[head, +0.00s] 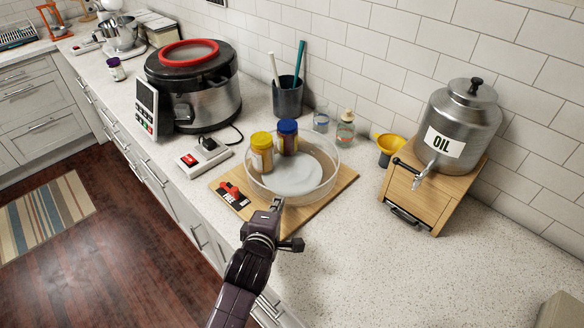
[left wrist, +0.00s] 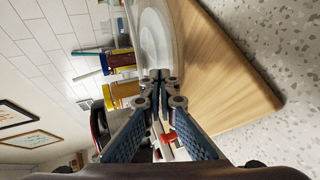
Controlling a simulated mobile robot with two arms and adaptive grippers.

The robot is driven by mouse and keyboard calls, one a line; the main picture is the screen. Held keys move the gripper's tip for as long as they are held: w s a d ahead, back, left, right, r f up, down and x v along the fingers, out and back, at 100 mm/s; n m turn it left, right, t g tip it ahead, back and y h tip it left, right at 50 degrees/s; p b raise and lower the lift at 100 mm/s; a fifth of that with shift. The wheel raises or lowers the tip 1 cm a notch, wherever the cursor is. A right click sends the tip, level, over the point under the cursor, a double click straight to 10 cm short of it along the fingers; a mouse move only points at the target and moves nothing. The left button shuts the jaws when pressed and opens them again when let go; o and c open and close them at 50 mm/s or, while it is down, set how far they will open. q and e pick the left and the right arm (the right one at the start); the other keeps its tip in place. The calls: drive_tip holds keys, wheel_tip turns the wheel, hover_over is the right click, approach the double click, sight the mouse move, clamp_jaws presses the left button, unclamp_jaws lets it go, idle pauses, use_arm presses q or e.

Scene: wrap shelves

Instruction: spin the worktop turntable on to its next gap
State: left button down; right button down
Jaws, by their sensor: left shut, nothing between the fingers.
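The worktop turntable (head: 292,180) is a round, clear-walled tray with a pale floor, on a wooden board (head: 342,181). A jar with a yellow lid (head: 262,155) and a jar with a blue lid (head: 287,137) stand in its back left part. The front and right of its floor are bare. My left gripper (head: 277,203) is shut and empty at the turntable's front rim. In the left wrist view its closed fingertips (left wrist: 160,75) are close to the turntable's wall (left wrist: 178,40); I cannot tell whether they touch. My right gripper is not in view.
A switch box (head: 203,158) and a large cooker (head: 194,90) stand to the left. A cup of utensils (head: 288,97) and bottles stand behind. An oil dispenser (head: 462,115) stands on a wooden box at right.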

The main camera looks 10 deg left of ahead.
use_arm(q)
drive_tip(key=shift+w+a+p, duration=0.25)
drive_tip(key=shift+a+p, duration=0.05)
drive_tip(key=shift+a, duration=0.7)
drive_tip(key=shift+s+a+p, duration=0.15)
drive_tip(key=shift+s+p, duration=0.25)
drive_tip(key=shift+s, duration=0.5)
drive_tip(key=shift+s+a+p, duration=0.1)
drive_tip(key=shift+s+p, duration=0.25)
drive_tip(key=shift+s, duration=0.5)
drive_tip(key=shift+w, duration=0.15)
